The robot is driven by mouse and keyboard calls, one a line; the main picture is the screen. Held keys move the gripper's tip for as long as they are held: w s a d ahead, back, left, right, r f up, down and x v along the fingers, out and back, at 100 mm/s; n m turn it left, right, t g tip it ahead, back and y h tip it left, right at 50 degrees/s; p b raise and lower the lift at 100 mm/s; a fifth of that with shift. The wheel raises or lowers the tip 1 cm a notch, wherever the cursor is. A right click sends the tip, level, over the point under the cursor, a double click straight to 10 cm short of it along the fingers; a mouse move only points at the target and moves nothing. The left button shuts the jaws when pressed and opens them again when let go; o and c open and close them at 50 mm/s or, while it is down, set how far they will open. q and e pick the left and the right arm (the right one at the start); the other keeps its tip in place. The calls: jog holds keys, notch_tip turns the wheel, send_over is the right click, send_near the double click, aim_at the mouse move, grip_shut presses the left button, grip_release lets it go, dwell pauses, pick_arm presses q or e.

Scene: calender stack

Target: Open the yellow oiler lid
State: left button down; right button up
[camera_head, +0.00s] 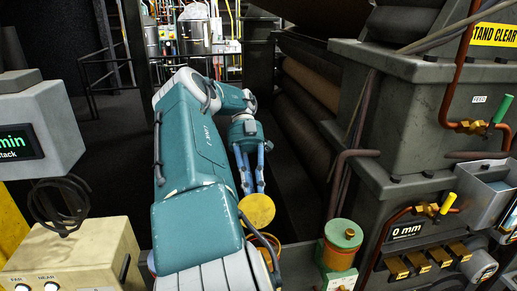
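The yellow oiler lid (257,210) is a round yellow disc low in the middle of the head view. It looks tilted up, its flat face towards me, above and behind a round orange-brown rim (265,246). The rim is partly hidden by my teal arm and a dark cable. My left gripper (255,189) points down just beyond the lid. Its two blue fingers stand apart, with their tips at the lid's far edge. I cannot tell whether they touch it. My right gripper is not in view.
Grey machine housing with a yellow-handled valve (447,203) fills the right. A beige FAR/NEAR box (75,258) and a grey display (38,140) stand at the left. Dark rollers (305,110) lie behind.

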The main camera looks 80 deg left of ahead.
pick_arm(q)
jog(key=c, duration=1.6)
grip_release()
notch_tip(320, 180, down, 2)
jog(key=shift+s+d+f, duration=0.1)
jog(key=shift+s, duration=0.05)
jog(key=shift+r, duration=0.3)
